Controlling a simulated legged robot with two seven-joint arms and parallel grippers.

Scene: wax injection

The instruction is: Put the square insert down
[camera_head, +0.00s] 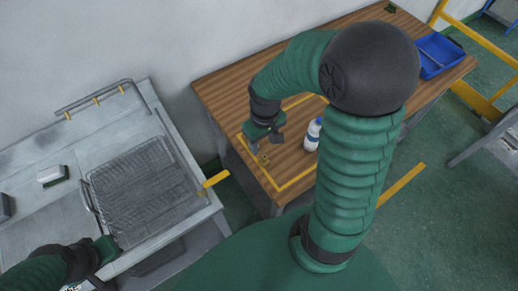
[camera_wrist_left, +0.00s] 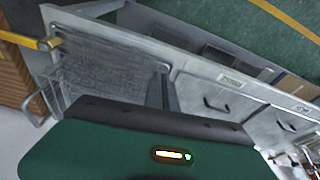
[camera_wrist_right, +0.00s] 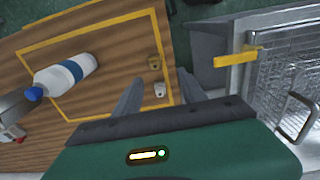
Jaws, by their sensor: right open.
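Two small pieces stand on the wooden table inside the yellow outline, a brass-coloured piece (camera_wrist_right: 154,62) and a paler, silvery piece (camera_wrist_right: 160,91). I cannot tell for sure which is the square insert. In the head view a small brass-coloured piece (camera_head: 264,159) shows just below my right gripper (camera_head: 268,143). My right gripper's fingers (camera_wrist_right: 159,78) are spread, with the pale piece in view between them and nothing gripped. My left gripper (camera_head: 98,276) is low at the left by the metal bench; its fingers (camera_wrist_left: 162,78) are together, with nothing seen between them.
A white bottle with a blue label (camera_head: 313,134) is close right of the right gripper; it lies across the right wrist view (camera_wrist_right: 66,75). A blue tray (camera_head: 440,54) is at the table's far right. A wire basket (camera_head: 140,190) sits in the metal bench (camera_head: 30,233).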

